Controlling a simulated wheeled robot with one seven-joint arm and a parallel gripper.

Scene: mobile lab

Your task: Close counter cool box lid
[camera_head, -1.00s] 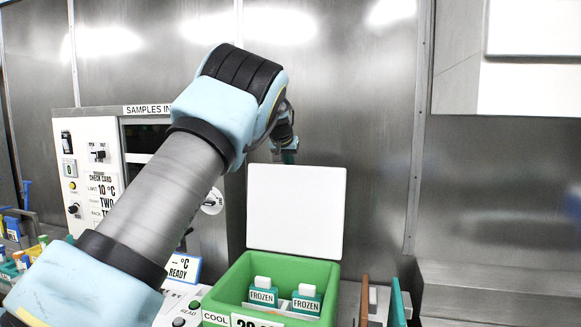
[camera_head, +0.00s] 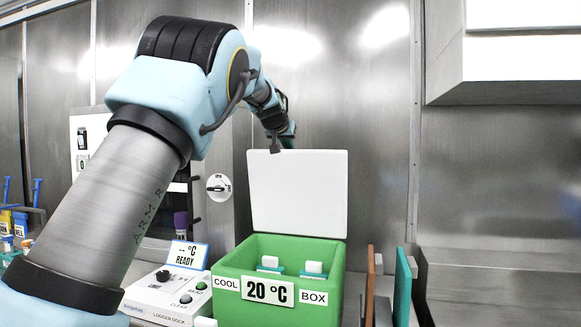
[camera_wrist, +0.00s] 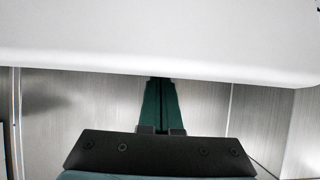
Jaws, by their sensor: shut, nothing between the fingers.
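The cool box (camera_head: 226,270) is a green open-topped box on the counter, labelled "COOL BOX" and "20 °C". Its white lid (camera_head: 298,195) stands upright at the back, open. Two white-capped bottles (camera_head: 270,263) are inside. My gripper (camera_head: 283,146) is at the top left of the lid, close to its upper edge; I cannot tell whether it touches. In the wrist view my gripper's dark green fingers (camera_wrist: 158,105) are together and hold nothing. The white lid (camera_wrist: 160,40) fills the top of that view, and the fingertips reach its edge.
A logger dock (camera_head: 160,297) with a "READY" display (camera_head: 187,255) stands left of the box. Brown and teal upright panels (camera_head: 402,285) stand close on its right. A white cabinet (camera_head: 510,70) hangs at upper right. A metal wall is behind the lid.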

